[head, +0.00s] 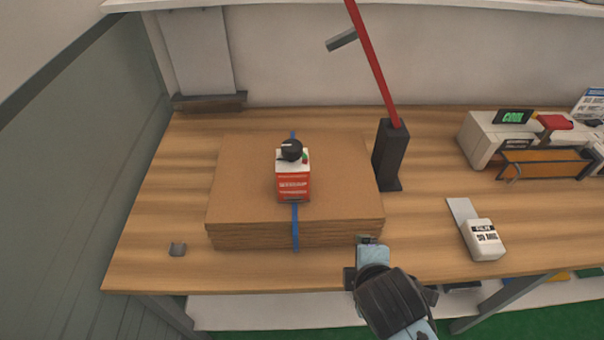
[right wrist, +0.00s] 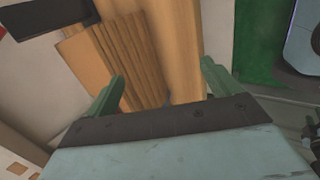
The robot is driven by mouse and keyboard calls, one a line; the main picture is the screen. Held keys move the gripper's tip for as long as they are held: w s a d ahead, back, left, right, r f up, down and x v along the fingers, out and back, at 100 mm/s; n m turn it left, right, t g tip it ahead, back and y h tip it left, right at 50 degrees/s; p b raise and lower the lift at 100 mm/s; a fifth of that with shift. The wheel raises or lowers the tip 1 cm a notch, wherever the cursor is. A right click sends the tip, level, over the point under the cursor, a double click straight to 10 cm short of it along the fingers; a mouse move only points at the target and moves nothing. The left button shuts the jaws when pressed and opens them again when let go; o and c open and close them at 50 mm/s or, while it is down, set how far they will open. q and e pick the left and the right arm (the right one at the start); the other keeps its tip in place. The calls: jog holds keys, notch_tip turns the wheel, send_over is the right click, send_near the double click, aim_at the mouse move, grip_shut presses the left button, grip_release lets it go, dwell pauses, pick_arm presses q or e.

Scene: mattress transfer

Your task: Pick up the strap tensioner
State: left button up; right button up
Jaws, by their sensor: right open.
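The strap tensioner (head: 293,180) is a red and white box-shaped tool with a black knob on top. It stands upright on a stack of brown cardboard sheets (head: 345,190), over a blue strap (head: 295,232) that runs across the stack. My right gripper (head: 367,240) is at the stack's front right corner, apart from the tensioner. In the right wrist view its two green fingers (right wrist: 162,82) are spread with nothing between them; the stack's layered edge (right wrist: 125,60) lies beyond. The tensioner does not show in that view. My left gripper is not in view.
A black post (head: 390,155) with a red pole stands right of the stack. A white handheld device (head: 484,240) and a printer-like machine (head: 490,138) are farther right. The table left of the stack is mostly clear.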

aim_at(292, 147)
jog(key=w+a+r+n+t, duration=0.35)
jog(key=a+n, duration=0.25)
jog(key=n, duration=0.3)
jog(key=w+a+r+n+t, duration=0.3)
jog(key=w+a+r+n, duration=0.15)
jog(key=a+n, duration=0.4)
jog(key=shift+n+y, duration=0.4)
jog(key=shift+n, duration=0.25)
jog(key=x, duration=0.4)
jog(key=d+b+x, duration=0.1)
jog(key=x, duration=0.3)
jog(key=d+b+x, duration=0.1)
jog(key=x, duration=0.3)
jog(key=shift+w+f, duration=0.15)
jog(key=shift+w, duration=0.05)
jog(key=c, duration=1.4)
jog(key=shift+a, duration=0.1)
jog(key=shift+c, duration=1.2)
notch_tip(292, 147, up, 10)
jog(key=shift+r+p, duration=0.15)
jog(key=shift+p, duration=0.9)
